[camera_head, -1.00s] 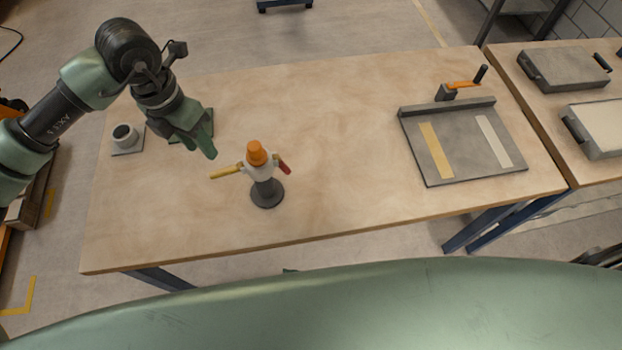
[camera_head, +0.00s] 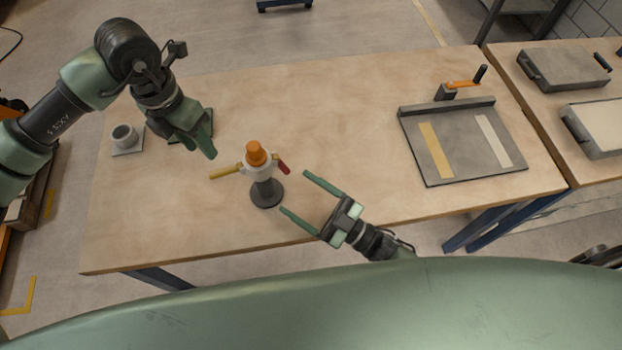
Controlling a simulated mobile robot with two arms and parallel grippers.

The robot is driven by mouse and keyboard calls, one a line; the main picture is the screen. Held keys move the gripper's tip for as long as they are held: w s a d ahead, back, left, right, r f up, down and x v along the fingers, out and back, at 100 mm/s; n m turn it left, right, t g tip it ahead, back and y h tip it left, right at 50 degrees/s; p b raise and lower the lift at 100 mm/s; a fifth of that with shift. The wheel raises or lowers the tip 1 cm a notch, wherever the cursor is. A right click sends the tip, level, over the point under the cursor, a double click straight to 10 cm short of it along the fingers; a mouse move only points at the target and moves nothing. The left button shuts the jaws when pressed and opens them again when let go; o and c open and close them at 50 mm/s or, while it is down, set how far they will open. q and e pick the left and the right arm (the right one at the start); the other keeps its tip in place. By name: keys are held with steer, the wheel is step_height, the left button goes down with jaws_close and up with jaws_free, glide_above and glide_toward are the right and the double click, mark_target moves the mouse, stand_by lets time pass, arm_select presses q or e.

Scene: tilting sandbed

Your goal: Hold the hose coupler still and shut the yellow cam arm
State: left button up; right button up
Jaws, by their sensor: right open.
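The hose coupler (camera_head: 260,168) stands upright on a dark round base (camera_head: 267,195), with a white body and an orange top (camera_head: 255,151). The yellow cam arm (camera_head: 224,173) sticks out to its left. A red cam arm (camera_head: 283,166) angles out and down at its right. My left gripper (camera_head: 199,149) is above the table, up and left of the coupler, apart from it; its finger gap is hard to make out. My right gripper (camera_head: 296,193) is open and empty, to the right of the coupler, its two fingers pointing toward it without visible contact.
A grey cup-like fitting (camera_head: 124,136) on a small plate stands at the table's left. A grey tray with strips (camera_head: 463,162) and an orange-handled clamp (camera_head: 459,85) are at the right. A second table (camera_head: 565,153) adjoins there. The table's middle (camera_head: 340,110) is clear.

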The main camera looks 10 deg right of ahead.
mark_target(262, 178)
steer(key=w+d+f+n+g+h, duration=0.1)
steer(key=w+d+f+g, duration=0.1)
steer(key=w+g, duration=0.35)
steer(key=x, duration=0.7)
steer(key=shift+s+f, duration=0.2)
steer(key=shift+f, duration=0.15)
jaws_close()
stand_by(1.2)
